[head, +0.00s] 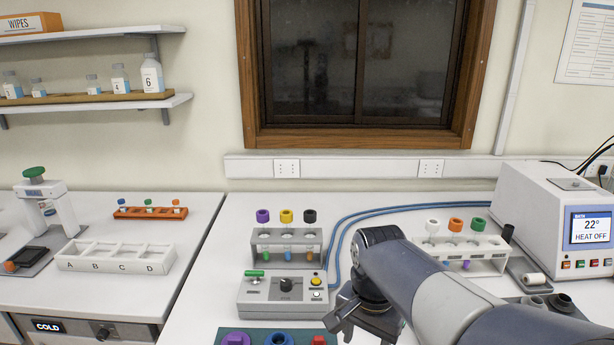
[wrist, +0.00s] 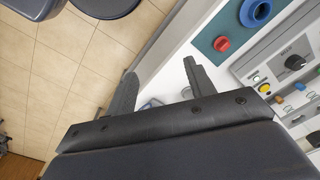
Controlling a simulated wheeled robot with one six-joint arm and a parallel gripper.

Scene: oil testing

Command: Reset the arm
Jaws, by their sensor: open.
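My arm reaches in from the lower right of the head view and ends over the front of the right-hand bench. My gripper (head: 350,325) hangs beside the right end of the grey control box (head: 270,293), pointing down. In the wrist view my gripper (wrist: 158,80) has its two dark fingers spread apart with nothing between them. A bare strip of white bench edge and the tiled floor show past the fingers.
A rack with purple, yellow and black caps (head: 286,243) stands behind the control box. Another capped rack (head: 470,247) is partly behind my arm. A white heater box (head: 555,220) stands at right. A teal mat (head: 262,337) lies in front. The left bench holds a lettered tray (head: 115,262).

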